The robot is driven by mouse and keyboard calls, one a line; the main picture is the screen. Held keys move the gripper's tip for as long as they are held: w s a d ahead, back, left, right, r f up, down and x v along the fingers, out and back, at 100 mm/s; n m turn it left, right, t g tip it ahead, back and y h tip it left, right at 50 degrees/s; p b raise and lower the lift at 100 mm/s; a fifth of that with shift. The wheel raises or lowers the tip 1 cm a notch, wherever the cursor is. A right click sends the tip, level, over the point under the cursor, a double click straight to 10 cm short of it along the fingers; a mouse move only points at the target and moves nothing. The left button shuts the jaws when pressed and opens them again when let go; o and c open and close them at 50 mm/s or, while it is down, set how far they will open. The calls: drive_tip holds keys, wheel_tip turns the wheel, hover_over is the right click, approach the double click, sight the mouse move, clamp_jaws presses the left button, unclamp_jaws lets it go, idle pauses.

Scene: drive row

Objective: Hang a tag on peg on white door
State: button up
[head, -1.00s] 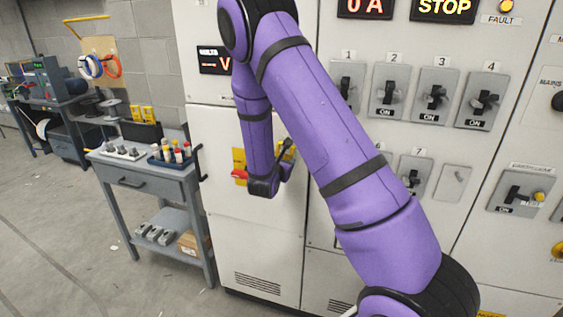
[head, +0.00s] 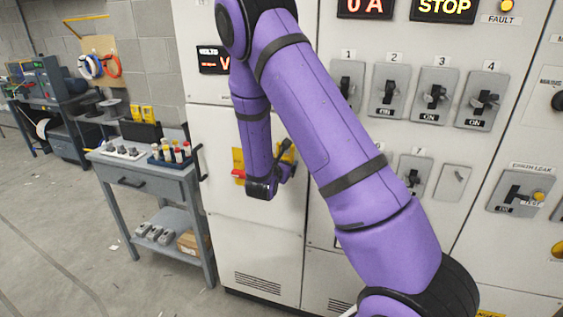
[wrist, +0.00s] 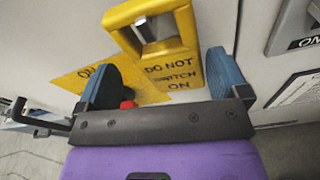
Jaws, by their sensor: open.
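My gripper (wrist: 160,62) is open at the white door (head: 255,202), its two blue fingers apart on either side of a yellow tag (wrist: 172,72) lettered DO NOT SWITCH ON. The tag has a thick yellow frame-like upper part with an opening. Neither finger clearly touches it. A yellow plate (wrist: 82,80) with part of a word lies behind the left finger. A red part (wrist: 128,104) shows beside that finger. In the head view, my wrist hides most of the tag.
A red handle (head: 239,174) sits on the door left of my wrist. A grey cart (head: 150,180) with bottles and tools stands left of the door. Several switches (head: 388,92) line the cabinet to the right. The floor at left is mostly clear.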

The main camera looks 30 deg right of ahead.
drive_tip(key=v, duration=1)
drive_tip(key=s+d+r+m+g+y, duration=0.1)
drive_tip(key=s+d+r+m+g, duration=0.1)
drive_tip(key=s+r+m+g, duration=0.45)
drive_tip(key=s+d+r+m+g, duration=0.3)
drive_tip(key=s+r+m, duration=0.5)
drive_tip(key=s, duration=0.1)
drive_tip(key=s+a+r+m+t+y, duration=0.4)
drive_tip(key=s+a+r+m+y, duration=0.5)
drive_tip(key=s, duration=0.5)
drive_tip(key=shift+a+r+y, duration=0.45)
drive_tip(key=shift+a+y, duration=0.75)
drive_tip(key=shift+a, duration=0.7)
